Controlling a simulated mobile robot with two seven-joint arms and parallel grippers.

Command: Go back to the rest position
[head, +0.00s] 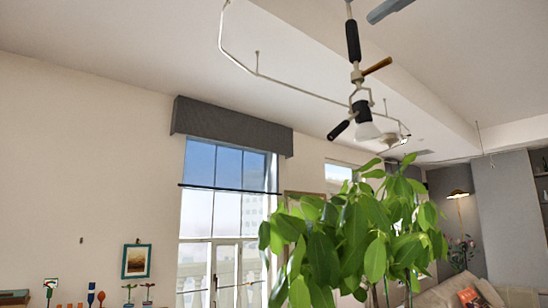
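Neither of my grippers shows in the head view, and no part of my arms is in sight. The view is tilted up toward the ceiling and the upper part of a room. I cannot tell how my arms are posed or whether the grippers hold anything.
A framed picture (136,261) hangs at left, above small colourful objects. A couch (450,292) is at lower right.

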